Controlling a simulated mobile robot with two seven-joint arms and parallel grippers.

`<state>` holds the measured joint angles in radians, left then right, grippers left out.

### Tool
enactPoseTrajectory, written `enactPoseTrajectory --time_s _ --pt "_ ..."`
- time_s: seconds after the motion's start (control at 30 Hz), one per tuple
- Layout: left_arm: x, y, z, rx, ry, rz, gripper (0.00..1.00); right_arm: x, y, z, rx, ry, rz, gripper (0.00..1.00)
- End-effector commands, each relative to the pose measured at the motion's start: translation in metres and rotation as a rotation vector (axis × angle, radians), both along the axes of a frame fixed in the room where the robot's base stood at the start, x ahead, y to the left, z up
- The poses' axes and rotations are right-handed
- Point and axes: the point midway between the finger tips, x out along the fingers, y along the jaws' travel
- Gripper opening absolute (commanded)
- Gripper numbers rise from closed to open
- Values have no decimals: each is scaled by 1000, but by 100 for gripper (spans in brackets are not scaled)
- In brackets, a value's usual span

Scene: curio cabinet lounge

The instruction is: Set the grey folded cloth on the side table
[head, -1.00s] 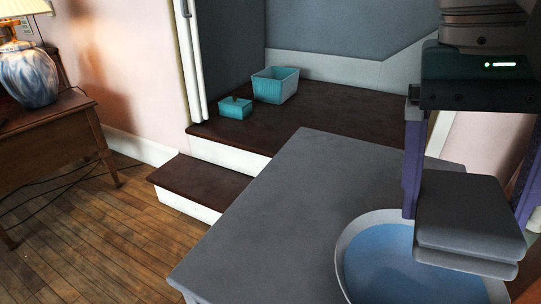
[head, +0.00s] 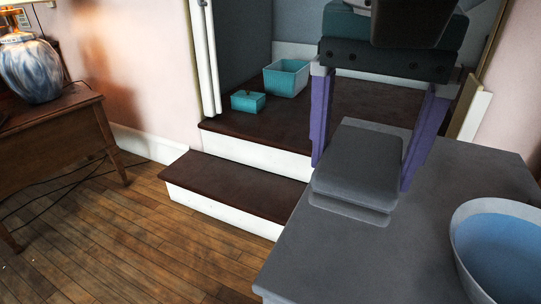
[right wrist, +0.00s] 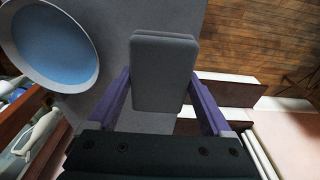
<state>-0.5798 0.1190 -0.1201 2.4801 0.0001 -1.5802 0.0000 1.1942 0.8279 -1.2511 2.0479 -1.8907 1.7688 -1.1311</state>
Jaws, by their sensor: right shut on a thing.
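The grey folded cloth (head: 358,168) is a thick, two-layered pad. My right gripper (head: 362,178) is shut on it, with one purple finger at each side. In the head view the cloth shows over the far left part of a grey-topped table (head: 340,257); I cannot tell how high above the top it is. In the right wrist view the cloth (right wrist: 164,75) sits between the fingers of the gripper (right wrist: 160,82), and the grey tabletop (right wrist: 112,35) shows beside it. A wooden table (head: 62,130) with a lamp stands at the far left. My left gripper is out of view.
A white basin with a blue inside (head: 505,250) stands on the grey table's right side. Dark steps (head: 235,178) lie beyond, with a teal lidded box (head: 248,102) and a teal basket (head: 287,78). Wooden floor (head: 110,235) is open at left, with cables near the wooden table.

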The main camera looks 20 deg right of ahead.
Motion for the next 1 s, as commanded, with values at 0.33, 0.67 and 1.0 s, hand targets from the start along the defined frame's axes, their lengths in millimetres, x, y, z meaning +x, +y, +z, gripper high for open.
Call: enactPoseTrajectory --time_s 0.33,0.67,1.0 --pt "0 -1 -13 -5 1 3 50 0 0 -53 0 1 1 0" --pt "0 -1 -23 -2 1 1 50 0 0 -94 0 0 1 0" --pt "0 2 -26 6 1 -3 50 0 0 -96 1 -1 1 85"
